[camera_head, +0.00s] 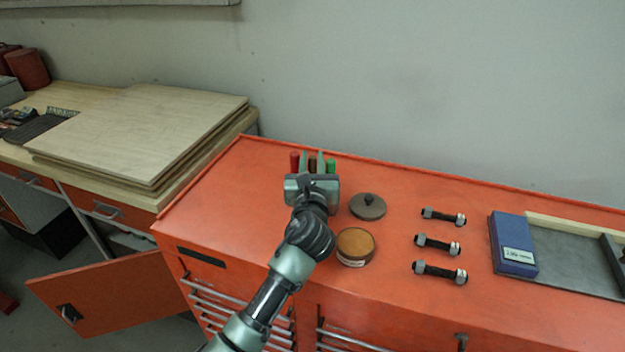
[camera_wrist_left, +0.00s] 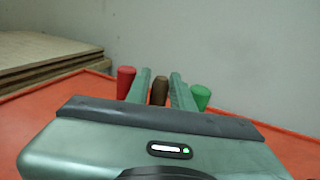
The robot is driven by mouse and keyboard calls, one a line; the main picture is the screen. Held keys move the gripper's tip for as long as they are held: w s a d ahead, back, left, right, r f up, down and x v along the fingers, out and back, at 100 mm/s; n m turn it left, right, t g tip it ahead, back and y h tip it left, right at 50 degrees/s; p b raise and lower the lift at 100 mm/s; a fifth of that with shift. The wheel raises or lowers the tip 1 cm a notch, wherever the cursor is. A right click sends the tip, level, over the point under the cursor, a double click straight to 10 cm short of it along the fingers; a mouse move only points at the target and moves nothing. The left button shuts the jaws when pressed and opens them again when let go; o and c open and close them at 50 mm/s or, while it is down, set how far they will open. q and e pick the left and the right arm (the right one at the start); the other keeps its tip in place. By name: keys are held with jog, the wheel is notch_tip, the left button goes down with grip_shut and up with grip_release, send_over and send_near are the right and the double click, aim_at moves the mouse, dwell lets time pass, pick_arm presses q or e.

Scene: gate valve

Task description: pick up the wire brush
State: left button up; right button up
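A brown handle (camera_wrist_left: 159,91), which looks like the wire brush's, stands between the two fingers of my left gripper (camera_wrist_left: 160,88). The rest of that tool is hidden by the gripper. In the head view my left gripper (camera_head: 312,163) reaches to the back of the orange cabinet top, with the brown handle (camera_head: 312,164) between its fingers. The fingers lie close along both sides of the handle; I cannot tell whether they press on it. My right gripper is not in view.
A red handle (camera_wrist_left: 125,82) stands close left of the fingers and a green one (camera_wrist_left: 200,97) close right. A round lid (camera_head: 368,207), a round tin (camera_head: 355,246), several bolts (camera_head: 438,244) and a blue box (camera_head: 512,244) lie to the right. The wall is behind.

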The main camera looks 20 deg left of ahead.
pick_arm(q)
jog(key=shift+x, duration=1.45)
grip_shut()
jog(key=shift+r, duration=0.1)
